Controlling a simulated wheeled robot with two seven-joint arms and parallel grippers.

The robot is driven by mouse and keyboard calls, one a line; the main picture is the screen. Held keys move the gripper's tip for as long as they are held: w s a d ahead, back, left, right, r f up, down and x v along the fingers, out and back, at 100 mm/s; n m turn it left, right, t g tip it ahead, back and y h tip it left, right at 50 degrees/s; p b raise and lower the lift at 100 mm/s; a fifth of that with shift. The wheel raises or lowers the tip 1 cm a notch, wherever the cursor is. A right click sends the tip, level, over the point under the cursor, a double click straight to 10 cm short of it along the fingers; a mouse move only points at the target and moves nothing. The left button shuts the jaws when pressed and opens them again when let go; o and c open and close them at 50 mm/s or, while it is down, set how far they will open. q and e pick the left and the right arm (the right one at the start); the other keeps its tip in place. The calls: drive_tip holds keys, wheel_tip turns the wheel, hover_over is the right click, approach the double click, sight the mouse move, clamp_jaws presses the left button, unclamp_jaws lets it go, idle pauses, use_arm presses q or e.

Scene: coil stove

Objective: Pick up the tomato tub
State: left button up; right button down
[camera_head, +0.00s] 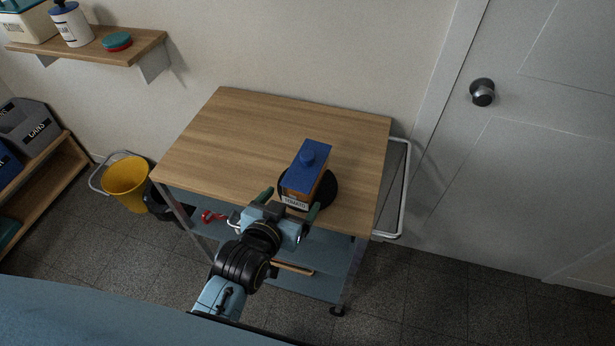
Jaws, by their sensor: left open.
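The tomato tub (303,184) is an orange box-shaped tub with a blue lid and a round blue knob. A pale label at its lower front seems to read TOMATO. It stands upright on a dark round base or coil near the front right of the wooden cart top (232,130). My left gripper (292,207) is at the tub's near side, open, with dark green fingertips spread to its left and right. I cannot tell whether the fingers touch the tub. My right gripper is not in view.
The cart has a white side handle (404,190) and a lower blue shelf with a red item (212,216). A yellow bucket (126,183) stands left of it. A wall shelf (140,45) holds containers. A door is at right. The cart top's left half is clear.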

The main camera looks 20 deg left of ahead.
sight(307, 176)
use_arm(q)
drive_tip(key=shift+b+x, duration=0.3)
drive_tip(key=shift+x, duration=3.25)
drive_tip(key=shift+f, duration=0.1)
drive_tip(key=shift+c, duration=0.2)
drive_tip(key=c, duration=1.1)
